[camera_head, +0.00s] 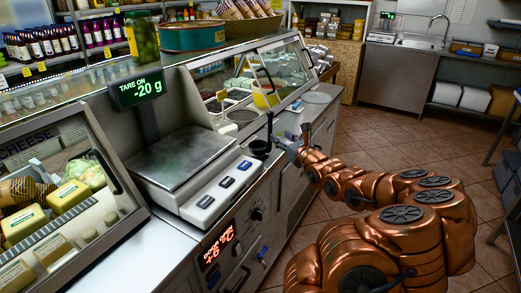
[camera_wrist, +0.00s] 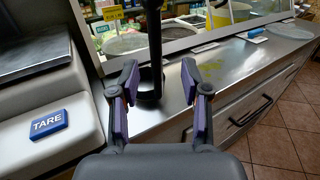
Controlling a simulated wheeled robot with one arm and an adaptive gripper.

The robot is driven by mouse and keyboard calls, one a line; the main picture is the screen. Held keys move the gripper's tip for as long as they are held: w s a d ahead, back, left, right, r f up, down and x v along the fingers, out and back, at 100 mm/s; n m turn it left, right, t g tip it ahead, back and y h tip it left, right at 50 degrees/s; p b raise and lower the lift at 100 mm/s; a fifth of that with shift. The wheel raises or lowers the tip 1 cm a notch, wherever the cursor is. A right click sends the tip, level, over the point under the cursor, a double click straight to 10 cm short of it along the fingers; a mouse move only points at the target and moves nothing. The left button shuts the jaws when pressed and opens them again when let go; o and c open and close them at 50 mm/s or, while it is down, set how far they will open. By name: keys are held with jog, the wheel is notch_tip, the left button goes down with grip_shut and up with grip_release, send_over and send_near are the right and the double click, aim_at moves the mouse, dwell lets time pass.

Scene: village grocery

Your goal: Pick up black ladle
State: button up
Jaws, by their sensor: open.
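The black ladle (camera_head: 261,147) stands upright on the steel counter just right of the scale, its handle pointing up. In the wrist view its long handle (camera_wrist: 154,40) rises between the fingers, and its round bowl sits low on the counter. My gripper (camera_wrist: 160,82) is open, with purple-padded fingers to the left and right of the ladle. No contact between pads and ladle shows. In the head view my gripper (camera_head: 291,141) reaches in from the right at the ladle, its fingers small and partly hard to make out.
The scale (camera_head: 181,158) with its TARE button (camera_wrist: 47,124) stands close on the left. A glass display case (camera_head: 255,75) is behind the ladle. A blue-and-white item (camera_wrist: 257,34) and a round plate (camera_wrist: 290,31) lie further along the counter. Open tiled floor is to the right.

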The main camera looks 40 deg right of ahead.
aim_at(271, 132)
jog(key=x, duration=0.2)
jog(key=p+x, duration=0.1)
jog(key=x, duration=0.3)
jog(key=shift+w+a+f+p, duration=0.25)
jog(key=shift+w+f+p, duration=0.05)
jog(key=shift+w, duration=0.05)
jog(key=shift+w+d, duration=0.15)
jog(key=shift+w, duration=0.15)
jog(key=shift+c, duration=0.4)
grip_shut()
